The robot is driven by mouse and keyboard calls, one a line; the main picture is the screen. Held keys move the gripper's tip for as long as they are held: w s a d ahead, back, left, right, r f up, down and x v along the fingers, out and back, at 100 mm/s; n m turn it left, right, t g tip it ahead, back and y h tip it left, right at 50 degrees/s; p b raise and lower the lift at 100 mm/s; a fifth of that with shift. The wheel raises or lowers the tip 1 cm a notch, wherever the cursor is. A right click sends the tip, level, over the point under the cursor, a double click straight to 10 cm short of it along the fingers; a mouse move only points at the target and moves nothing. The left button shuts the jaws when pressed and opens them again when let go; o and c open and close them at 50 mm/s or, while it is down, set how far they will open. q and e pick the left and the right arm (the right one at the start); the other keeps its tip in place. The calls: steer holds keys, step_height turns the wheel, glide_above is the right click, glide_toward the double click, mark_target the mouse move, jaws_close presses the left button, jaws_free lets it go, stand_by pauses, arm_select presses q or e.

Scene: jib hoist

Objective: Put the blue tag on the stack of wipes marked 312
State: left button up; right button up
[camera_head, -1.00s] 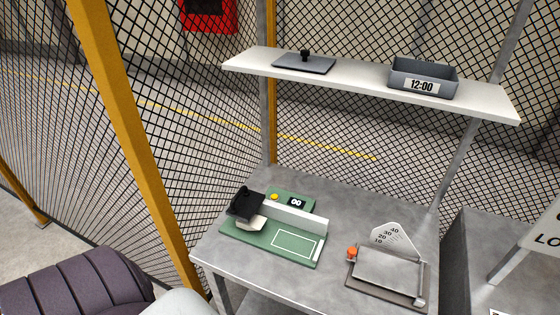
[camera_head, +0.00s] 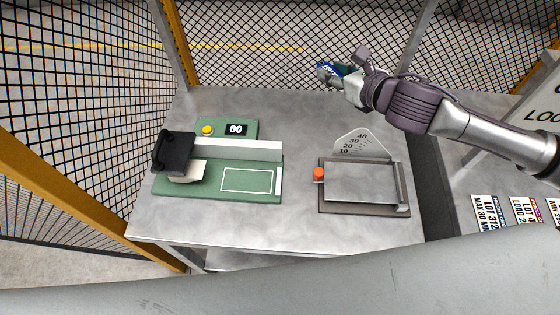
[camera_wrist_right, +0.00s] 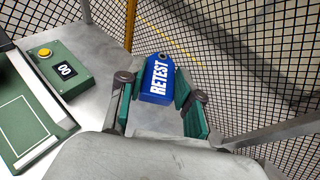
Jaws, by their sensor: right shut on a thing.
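My right gripper (camera_head: 326,74) reaches in from the right, above the back edge of the grey table. It is shut on the blue tag (camera_wrist_right: 157,80), which reads RETEST in white. In the right wrist view the tag sits between the two green-padded fingers, clear of the tabletop. In the head view only a small blue part of it shows. My left gripper is out of view.
On the grey table (camera_head: 300,112) stand a green fixture (camera_head: 212,192) with a black clamp, a panel (camera_head: 236,129) showing 00, and a metal plate device (camera_head: 362,182) with an orange knob and scale. Wire mesh fencing closes the back and left.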

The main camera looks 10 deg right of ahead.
step_height(320, 180, down, 7)
steer(key=s+d+n+y+b, duration=0.1)
steer(key=y+b, duration=0.1)
steer(key=n+g, duration=0.1)
glide_above(287, 133)
step_height(287, 133, down, 9)
steer(key=shift+r+b, duration=0.1)
steer(key=shift+b, duration=0.35)
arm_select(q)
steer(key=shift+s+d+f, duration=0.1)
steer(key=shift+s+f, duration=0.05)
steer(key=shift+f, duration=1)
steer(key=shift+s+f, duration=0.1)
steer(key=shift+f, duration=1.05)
arm_select(e)
steer(key=shift+f, duration=2.1)
steer(key=shift+f+b, duration=0.2)
steer(key=shift+b, duration=0.15)
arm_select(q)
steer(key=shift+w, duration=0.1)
arm_select(e)
steer(key=o, duration=0.9)
